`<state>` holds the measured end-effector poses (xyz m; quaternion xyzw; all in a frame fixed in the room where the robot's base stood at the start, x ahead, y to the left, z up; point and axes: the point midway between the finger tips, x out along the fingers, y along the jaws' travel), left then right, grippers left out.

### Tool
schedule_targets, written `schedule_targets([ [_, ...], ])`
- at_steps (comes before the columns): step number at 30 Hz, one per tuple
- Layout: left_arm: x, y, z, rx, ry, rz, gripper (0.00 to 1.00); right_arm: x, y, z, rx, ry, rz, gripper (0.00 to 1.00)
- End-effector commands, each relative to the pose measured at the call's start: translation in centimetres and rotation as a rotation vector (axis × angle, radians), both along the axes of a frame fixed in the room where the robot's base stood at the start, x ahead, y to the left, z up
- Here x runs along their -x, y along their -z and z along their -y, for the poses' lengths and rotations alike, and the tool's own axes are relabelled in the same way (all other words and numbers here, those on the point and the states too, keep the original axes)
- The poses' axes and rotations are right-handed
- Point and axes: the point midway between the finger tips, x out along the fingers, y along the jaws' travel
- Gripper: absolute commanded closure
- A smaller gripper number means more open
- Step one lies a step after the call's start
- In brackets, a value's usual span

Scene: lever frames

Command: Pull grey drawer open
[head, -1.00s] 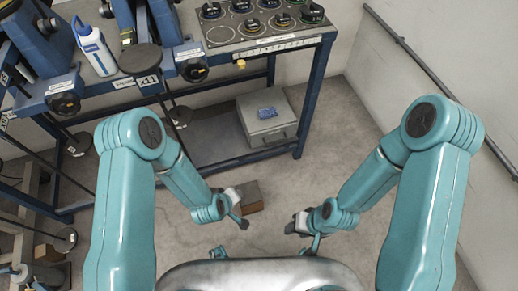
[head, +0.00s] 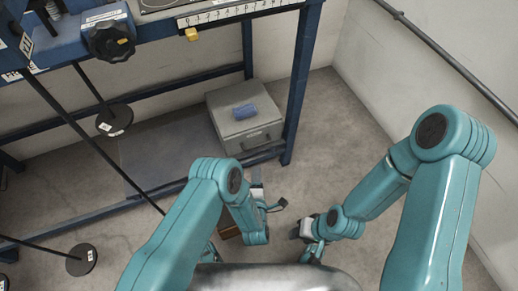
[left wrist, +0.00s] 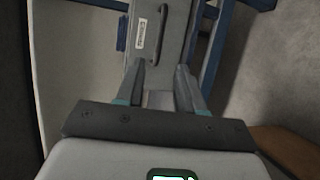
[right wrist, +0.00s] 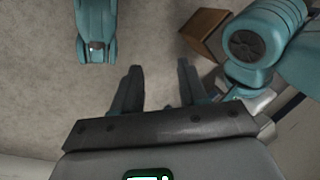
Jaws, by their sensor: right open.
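In the left wrist view the drawer front (left wrist: 150,65) shows a white label and the long handle (left wrist: 162,33) beyond the fingertips. My left gripper (head: 270,203) is open and empty, short of the handle and apart from it. It shows with a gap between its fingers in the left wrist view (left wrist: 160,75). My right gripper (head: 303,230) is open and empty over the floor.
A brown block (head: 229,232) lies on the floor beside my left forearm, partly hidden. A bench leg (head: 301,85) stands just right of the drawer. Black rods with round discs (head: 82,259) hang at left. The floor (head: 330,140) between bench and right wall is clear.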

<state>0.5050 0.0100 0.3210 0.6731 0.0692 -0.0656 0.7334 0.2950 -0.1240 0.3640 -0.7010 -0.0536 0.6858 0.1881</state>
Motion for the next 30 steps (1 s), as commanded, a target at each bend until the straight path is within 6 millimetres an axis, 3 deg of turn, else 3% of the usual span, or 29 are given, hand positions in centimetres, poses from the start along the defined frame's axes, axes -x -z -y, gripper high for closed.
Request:
schedule_targets([
  [9, -7.5, 1.9, 0.3, 0.001, 0.0, 0.005, 0.63, -0.7, 3.4, 0.6, 0.005, 0.026, 0.012, 0.57],
  [15, -11.3, 2.6, 0.5, -0.001, 0.003, 0.002, 0.63, -1.0, 4.8, 0.9, 0.007, 0.038, 0.019, 0.57],
  [21, -13.3, 2.7, 0.6, -0.001, 0.005, 0.0, 0.63, -1.7, 5.5, 1.1, 0.011, 0.041, 0.039, 0.57],
  [30, -13.6, 2.6, 0.5, -0.002, 0.006, -0.001, 0.63, -1.7, 5.4, 1.1, 0.012, 0.041, 0.042, 0.57],
])
